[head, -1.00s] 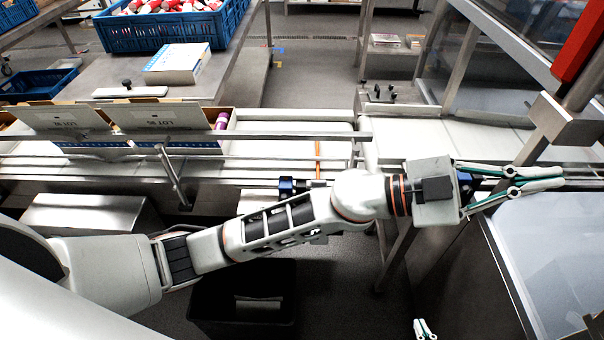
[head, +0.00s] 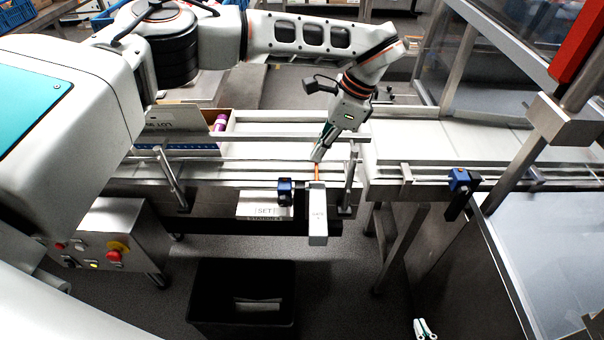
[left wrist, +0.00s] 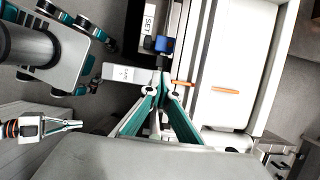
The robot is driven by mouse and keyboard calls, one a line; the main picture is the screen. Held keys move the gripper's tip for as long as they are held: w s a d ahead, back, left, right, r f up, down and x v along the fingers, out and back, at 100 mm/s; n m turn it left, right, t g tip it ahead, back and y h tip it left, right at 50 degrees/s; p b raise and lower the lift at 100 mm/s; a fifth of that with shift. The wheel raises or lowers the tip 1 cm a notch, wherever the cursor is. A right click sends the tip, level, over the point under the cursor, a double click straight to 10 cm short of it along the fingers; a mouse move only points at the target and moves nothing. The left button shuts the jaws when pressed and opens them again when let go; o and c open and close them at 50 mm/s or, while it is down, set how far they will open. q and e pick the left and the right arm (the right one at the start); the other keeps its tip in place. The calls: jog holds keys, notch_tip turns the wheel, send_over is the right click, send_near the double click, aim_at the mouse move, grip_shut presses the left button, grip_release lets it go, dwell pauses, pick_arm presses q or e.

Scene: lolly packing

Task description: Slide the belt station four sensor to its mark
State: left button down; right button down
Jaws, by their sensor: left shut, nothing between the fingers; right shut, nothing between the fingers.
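A blue sensor (head: 285,191) is on the near rail of the belt, beside a plate marked SET (head: 263,212). The plate's smaller lettering is blurred. An orange line (head: 317,172) crosses the rail to the right of this sensor, apart from it. The sensor (left wrist: 164,44) and orange line (left wrist: 183,83) also show in the left wrist view. My left gripper (head: 318,156) is shut and empty, pointing down above the belt by the orange line. My right gripper (head: 425,330) is shut and empty at the bottom edge, low and away from the belt.
A pale block with a small label (head: 317,220) juts toward me below the orange line. A second blue sensor (head: 460,180) is on the rail farther right. Metal posts (head: 350,180) stand along the rail. A black bin (head: 241,300) is on the floor.

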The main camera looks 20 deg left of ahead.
aim_at(300, 184)
pick_arm(q)
jog(key=x, duration=0.3)
jog(key=p+x, duration=0.1)
jog(key=x, duration=0.5)
jog(key=shift+a+f, duration=0.2)
jog(key=shift+a, duration=0.3)
pick_arm(e)
jog(key=shift+r, duration=0.6)
